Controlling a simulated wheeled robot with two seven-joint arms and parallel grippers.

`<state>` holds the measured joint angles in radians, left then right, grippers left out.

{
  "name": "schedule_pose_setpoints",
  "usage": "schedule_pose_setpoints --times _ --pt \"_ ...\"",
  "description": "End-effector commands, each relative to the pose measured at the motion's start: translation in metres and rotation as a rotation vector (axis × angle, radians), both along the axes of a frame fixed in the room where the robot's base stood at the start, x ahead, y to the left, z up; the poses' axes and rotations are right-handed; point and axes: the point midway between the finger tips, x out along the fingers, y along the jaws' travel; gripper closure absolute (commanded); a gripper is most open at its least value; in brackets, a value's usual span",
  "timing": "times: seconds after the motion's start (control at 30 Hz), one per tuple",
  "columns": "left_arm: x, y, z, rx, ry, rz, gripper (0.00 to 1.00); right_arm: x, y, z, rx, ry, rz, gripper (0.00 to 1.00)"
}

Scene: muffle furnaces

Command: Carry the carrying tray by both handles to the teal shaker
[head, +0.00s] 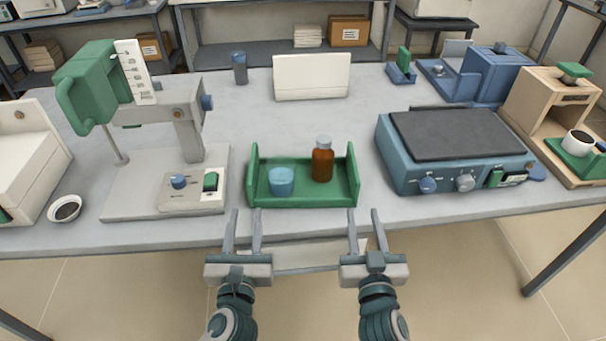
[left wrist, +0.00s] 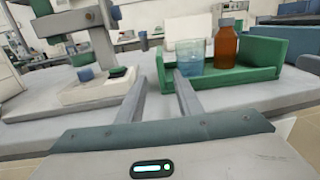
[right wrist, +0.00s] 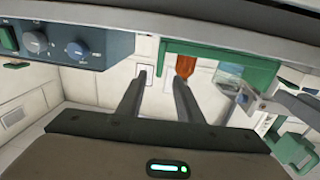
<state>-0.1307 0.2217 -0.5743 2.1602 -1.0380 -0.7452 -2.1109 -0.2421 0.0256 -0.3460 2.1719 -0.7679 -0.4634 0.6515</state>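The green carrying tray (head: 305,197) stands on the table's front part, with an upright wall at each end. In it are a blue beaker (head: 281,182) and a brown bottle (head: 322,165). The teal shaker (head: 408,180), a blue-teal box with a dark flat top, stands to the tray's right. My left gripper (head: 244,212) is open and empty, just in front of the tray's left end. My right gripper (head: 363,212) is open and empty, just in front of its right end. The left wrist view also shows the tray (left wrist: 235,75); the right wrist view shows it upside down (right wrist: 220,52).
A stand device with a green head (head: 95,85) is left of the tray, with a small dark-filled bowl (head: 65,208) beyond it. A white box (head: 311,77) stands behind. A wooden device (head: 545,105) is right of the shaker. The table between tray and white box is clear.

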Motion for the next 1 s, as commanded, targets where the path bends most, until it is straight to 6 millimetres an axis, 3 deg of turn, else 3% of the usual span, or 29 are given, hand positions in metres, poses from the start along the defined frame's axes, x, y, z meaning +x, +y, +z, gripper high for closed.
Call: schedule_pose_setpoints --times 0.47,0.67,1.0 --pt "0.011 0.0 0.0 -0.001 0.0 0.0 0.67 0.01 0.0 0.0 0.0 -0.001 0.0 0.67" --pt "0.033 0.001 0.0 -0.002 -0.001 0.0 0.67 0.033 0.001 0.001 -0.002 -0.002 0.001 0.67" --pt "0.088 0.002 0.001 -0.002 -0.001 0.001 0.67 0.088 0.002 0.001 -0.003 -0.003 0.001 0.67"
